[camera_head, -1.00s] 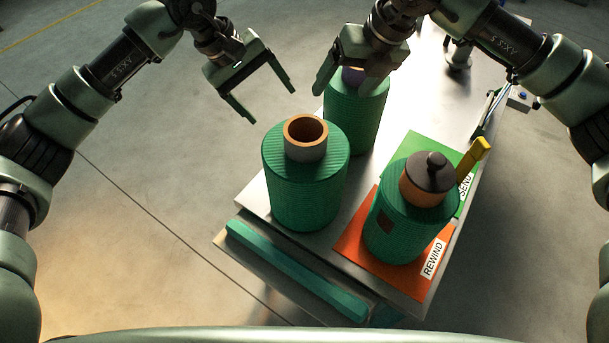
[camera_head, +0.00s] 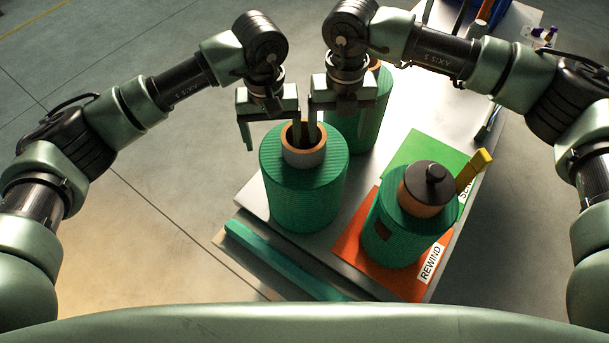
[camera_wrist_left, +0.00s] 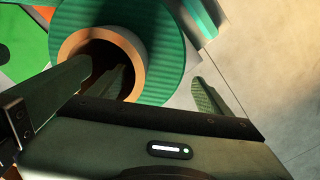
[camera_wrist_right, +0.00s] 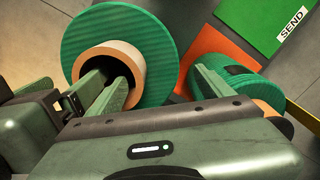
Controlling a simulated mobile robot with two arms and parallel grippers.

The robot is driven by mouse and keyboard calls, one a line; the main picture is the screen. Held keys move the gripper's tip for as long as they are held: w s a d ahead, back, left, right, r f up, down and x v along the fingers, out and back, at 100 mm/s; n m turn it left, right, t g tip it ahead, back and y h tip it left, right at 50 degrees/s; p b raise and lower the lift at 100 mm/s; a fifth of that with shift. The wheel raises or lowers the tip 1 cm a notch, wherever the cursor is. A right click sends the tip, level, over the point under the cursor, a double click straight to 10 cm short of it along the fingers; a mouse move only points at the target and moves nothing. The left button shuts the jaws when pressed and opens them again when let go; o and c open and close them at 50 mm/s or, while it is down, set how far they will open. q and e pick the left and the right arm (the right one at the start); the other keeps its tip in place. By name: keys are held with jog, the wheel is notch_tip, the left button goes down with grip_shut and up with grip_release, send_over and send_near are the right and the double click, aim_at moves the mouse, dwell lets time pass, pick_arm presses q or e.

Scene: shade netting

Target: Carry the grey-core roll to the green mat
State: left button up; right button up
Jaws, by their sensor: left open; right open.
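The grey-core roll (camera_head: 305,195) is a green netting roll standing upright at the table's near left. Its short core (camera_head: 304,158) is grey outside with an orange-brown rim and a dark hollow. My left gripper (camera_head: 273,147) is open, one finger over or in the core's mouth and the other outside its left side. My right gripper (camera_head: 338,140) is open the same way from the right. Both wrist views show fingers at the core's opening (camera_wrist_left: 95,50); how deep they reach is unclear. The green mat (camera_head: 420,150), labelled SEND, lies right of the roll, partly hidden.
Another green roll (camera_head: 407,225) with a dark knobbed plug and yellow tab stands on the orange REWIND mat (camera_head: 350,245). A third roll (camera_head: 372,115) stands behind, partly hidden by my right gripper.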

aim_at(273, 152)
pick_arm(q)
notch_tip(273, 152, down, 5)
jog(key=shift+s+a+f, duration=0.1)
pick_arm(e)
notch_tip(273, 152, down, 5)
jog(key=shift+a, duration=0.1)
pick_arm(q)
jog(key=shift+f, duration=0.45)
pick_arm(e)
jog(key=shift+f, duration=0.55)
pick_arm(q)
grip_shut()
pick_arm(e)
grip_shut()
pick_arm(q)
jog(key=shift+w+r, duration=0.25)
jog(key=shift+w, duration=0.05)
pick_arm(e)
jog(key=shift+w+r, duration=0.1)
jog(key=shift+r, duration=0.15)
